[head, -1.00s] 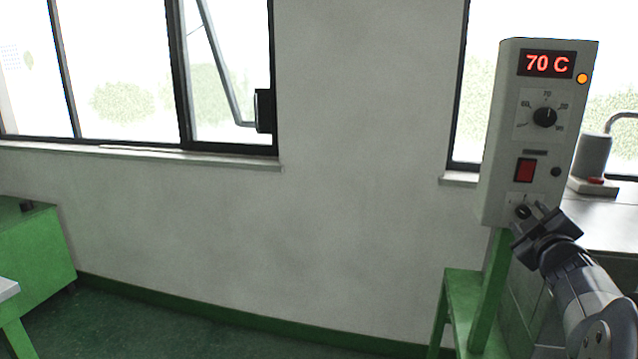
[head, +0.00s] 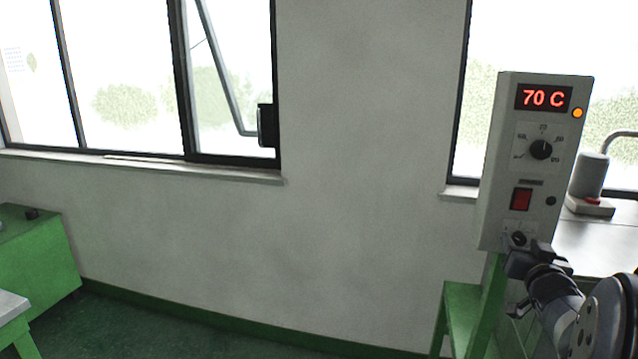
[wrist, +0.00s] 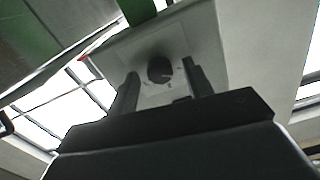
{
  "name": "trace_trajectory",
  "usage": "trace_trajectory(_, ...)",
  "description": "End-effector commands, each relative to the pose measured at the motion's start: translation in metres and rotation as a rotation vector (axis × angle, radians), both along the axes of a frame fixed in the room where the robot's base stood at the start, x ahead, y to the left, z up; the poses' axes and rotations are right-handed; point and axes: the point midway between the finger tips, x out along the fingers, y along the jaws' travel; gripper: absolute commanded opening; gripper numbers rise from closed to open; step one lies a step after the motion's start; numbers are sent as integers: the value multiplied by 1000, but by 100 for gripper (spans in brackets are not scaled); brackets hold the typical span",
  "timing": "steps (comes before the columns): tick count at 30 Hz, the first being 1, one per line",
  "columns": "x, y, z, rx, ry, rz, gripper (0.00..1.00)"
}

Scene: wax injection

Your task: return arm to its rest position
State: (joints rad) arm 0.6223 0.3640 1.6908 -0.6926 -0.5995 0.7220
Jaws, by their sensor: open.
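The grey control box (head: 545,120) stands at the right in the head view, its red display (head: 543,97) reading 70 C. An orange lamp (head: 577,113) is lit beside the display. Below are a large black dial (head: 541,149), a red switch (head: 521,199) and a small lower knob (head: 518,238). My gripper (head: 519,262) is in front of the box's lower end, just under that knob in the picture. In the wrist view my gripper's two fingers (wrist: 162,92) are apart and empty. A black knob (wrist: 160,69) shows beyond and between them; contact cannot be told.
A green cabinet (head: 40,260) and a table corner (head: 10,305) are at left. The floor between is clear.

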Motion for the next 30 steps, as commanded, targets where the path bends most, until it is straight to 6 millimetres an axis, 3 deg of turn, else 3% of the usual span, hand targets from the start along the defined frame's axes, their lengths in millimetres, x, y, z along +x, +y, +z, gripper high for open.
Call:
trace_trajectory(9, -51, 12, 0, 22, -6, -3, 48)
trace_trajectory(15, -75, 19, 0, 21, -6, -2, 48)
trace_trajectory(30, -84, 22, 0, 20, -5, 0, 48)
